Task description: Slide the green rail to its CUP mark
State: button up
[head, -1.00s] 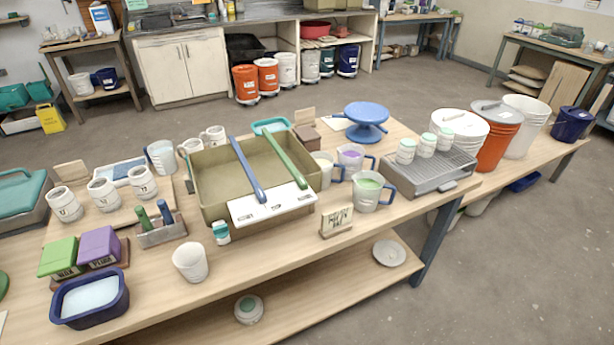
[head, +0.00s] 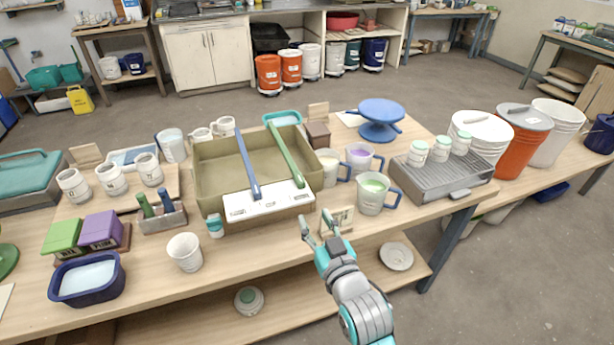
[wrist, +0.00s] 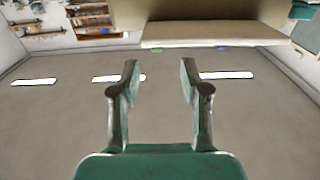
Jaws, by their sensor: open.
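The green rail (head: 285,152) lies across the top of a tan basin (head: 213,185), running from the back rim to a white strip (head: 268,204) at the front. The blue rail (head: 247,164) lies to its left, also across the basin. The strip has small marks, too small to read, so I cannot tell which is CUP. My gripper (head: 314,221) is open and empty, in front of the strip's right end and apart from the green rail. In the wrist view both fingers (wrist: 158,68) are spread with nothing between them.
A small sign (head: 343,216) stands close behind my gripper. A green-filled mug (head: 371,203) and a purple-filled mug (head: 360,160) stand right of the basin. A small teal-capped jar (head: 215,228) stands at its front left. The table front between the white cup (head: 186,258) and the sign is mostly clear.

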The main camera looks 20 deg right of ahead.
aim_at(302, 183)
jog(key=w, duration=0.4)
jog(key=w+r, duration=0.1)
jog(key=w, duration=0.3)
jog(key=w+r, duration=0.1)
jog(key=w, duration=0.4)
jog(key=shift+d+r, duration=0.15)
jog(key=shift+d, duration=0.15)
grip_shut()
